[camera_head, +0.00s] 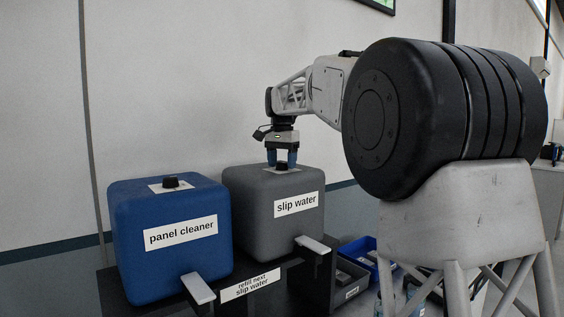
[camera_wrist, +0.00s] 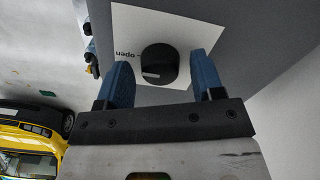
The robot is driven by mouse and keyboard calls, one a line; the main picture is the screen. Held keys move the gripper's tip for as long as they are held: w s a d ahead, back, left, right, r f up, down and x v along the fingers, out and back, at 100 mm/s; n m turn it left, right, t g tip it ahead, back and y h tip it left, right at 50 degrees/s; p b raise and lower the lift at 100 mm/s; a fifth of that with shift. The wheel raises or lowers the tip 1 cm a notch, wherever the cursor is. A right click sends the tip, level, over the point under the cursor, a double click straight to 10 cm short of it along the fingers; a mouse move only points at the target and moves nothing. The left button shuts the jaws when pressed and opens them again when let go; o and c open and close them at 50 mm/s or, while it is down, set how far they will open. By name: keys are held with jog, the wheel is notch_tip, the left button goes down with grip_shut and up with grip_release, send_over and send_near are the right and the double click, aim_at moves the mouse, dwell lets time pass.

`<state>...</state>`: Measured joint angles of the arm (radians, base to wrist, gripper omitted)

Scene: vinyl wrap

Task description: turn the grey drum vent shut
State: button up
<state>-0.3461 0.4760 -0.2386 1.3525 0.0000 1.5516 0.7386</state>
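The grey drum (camera_head: 272,215), labelled "slip water", stands right of the blue drum. Its vent is a black round knob (camera_wrist: 159,65) on a white plate (camera_wrist: 133,22) on top. The plate has the word "open" and a tick at the knob's left in the wrist view. A short pale mark shows on the knob's near side, not clearly at that tick. My gripper (camera_head: 282,161) points down over the vent. Its blue fingers (camera_wrist: 160,66) are open, one on each side of the knob, with visible gaps. I cannot tell how far down they reach beside it.
The blue drum (camera_head: 170,245), labelled "panel cleaner", has a similar black cap (camera_head: 171,182). Pale tap levers (camera_head: 198,288) stick out in front of the drums. A blue bin (camera_head: 359,250) sits lower right. A wall stands close behind. A yellow vehicle (camera_wrist: 30,138) shows in the wrist view.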

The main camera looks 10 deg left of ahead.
jog(key=c, duration=0.8)
jog(key=shift+n, duration=0.3)
jog(key=n, duration=0.8)
jog(key=shift+n, duration=0.3)
jog(key=n, duration=0.4)
jog(key=shift+r+n, duration=0.1)
jog(key=shift+n, duration=2.4)
